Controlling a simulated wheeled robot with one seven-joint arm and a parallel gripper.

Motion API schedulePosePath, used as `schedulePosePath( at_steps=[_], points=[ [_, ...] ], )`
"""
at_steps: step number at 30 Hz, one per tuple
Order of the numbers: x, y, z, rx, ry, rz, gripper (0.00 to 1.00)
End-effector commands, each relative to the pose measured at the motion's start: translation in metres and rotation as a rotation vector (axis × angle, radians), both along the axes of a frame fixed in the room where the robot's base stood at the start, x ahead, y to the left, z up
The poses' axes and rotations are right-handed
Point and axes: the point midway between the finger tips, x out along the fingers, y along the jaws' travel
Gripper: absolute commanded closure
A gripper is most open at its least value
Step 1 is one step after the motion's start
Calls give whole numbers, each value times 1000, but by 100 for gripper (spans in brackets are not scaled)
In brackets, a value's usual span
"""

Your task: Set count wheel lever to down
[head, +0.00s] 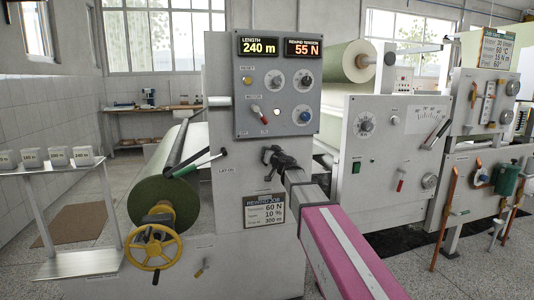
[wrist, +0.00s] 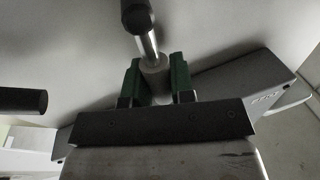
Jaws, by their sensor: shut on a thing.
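My gripper (head: 274,155) is at the front of the grey cabinet, below its control panel. In the wrist view my gripper (wrist: 156,82) has its green-padded fingers closed around the base end of a lever (wrist: 148,44). This lever has a metal shaft and a black knob, which points up in the wrist view. I cannot read a label that names it as the count wheel lever. In the head view my gripper and wrist hide most of this lever.
A lay-on lever (head: 196,164) sits to the left of my gripper. A green roll (head: 165,196) and a yellow handwheel (head: 152,248) are further left. A job card (head: 264,210) is below my gripper. The control panel (head: 277,92) with knobs is above.

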Motion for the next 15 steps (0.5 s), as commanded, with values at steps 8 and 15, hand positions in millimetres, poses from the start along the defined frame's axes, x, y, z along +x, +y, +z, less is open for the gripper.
schedulePosePath(
  at_steps=[8,15],
  points=[
    [-1,-1,-1,13,6,-2,100],
    [-1,-1,-1,11,5,-1,52]
  ],
)
